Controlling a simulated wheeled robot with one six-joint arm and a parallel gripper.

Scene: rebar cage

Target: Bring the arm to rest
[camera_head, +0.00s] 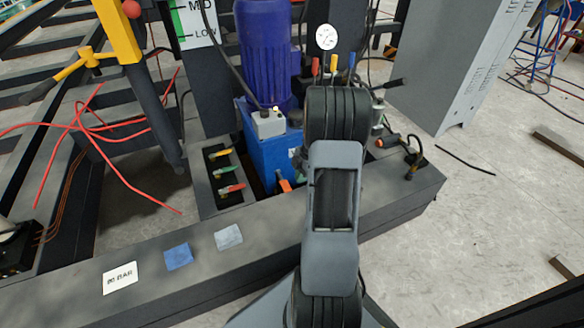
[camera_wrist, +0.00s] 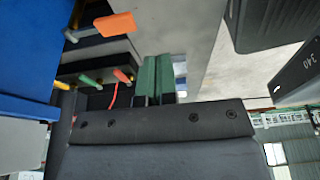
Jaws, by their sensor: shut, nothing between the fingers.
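My arm (camera_head: 335,190) rises through the middle of the head view, in front of the bench with the blue tank. My gripper (camera_wrist: 163,76) shows in the wrist view as two green fingers side by side, shut with nothing between them. In the head view my gripper is hidden behind the arm.
A blue tank (camera_head: 262,150) with a purple motor (camera_head: 267,55) stands behind my arm. Colored-handle valves (camera_head: 225,172) are left of it, and a grey cabinet (camera_head: 450,65) is at right. A yellow-and-black lever post (camera_head: 140,75) and red cables (camera_head: 100,130) are at left. Open floor lies at right.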

